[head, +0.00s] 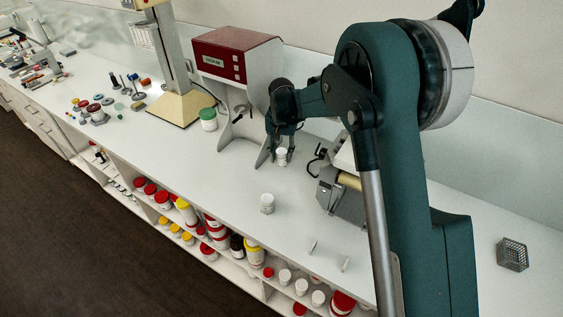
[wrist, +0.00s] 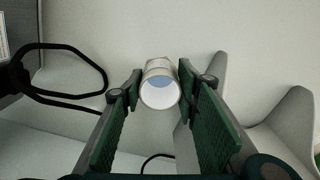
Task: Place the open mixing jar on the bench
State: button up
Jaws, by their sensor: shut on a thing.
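A small white jar (head: 281,158) is between the fingers of my gripper (head: 281,150), close to the mill's grey foot. In the wrist view the jar (wrist: 160,88) has its open mouth toward the camera, with a pale bluish inside and no lid on it. The green pads of my gripper (wrist: 160,80) press on it from both sides. I cannot tell whether its base touches the white bench (head: 230,183).
A red and white machine (head: 237,55) stands behind on grey supports. A green-lidded jar (head: 208,119) is left of it. A grey device with a roller (head: 343,197) is close on the right. Two small white pieces (head: 312,246) lie at front. Bench between the jars is clear.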

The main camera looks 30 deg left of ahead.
aim_at(281, 160)
jog(key=shift+f, duration=0.1)
jog(key=shift+f, duration=1.85)
jog(key=shift+f, duration=0.2)
jog(key=o, duration=0.7)
jog(key=shift+o, duration=0.2)
jog(key=shift+r, duration=0.3)
notch_tip(281, 160, up, 12)
jog(key=shift+f, duration=0.1)
jog(key=shift+w, duration=0.1)
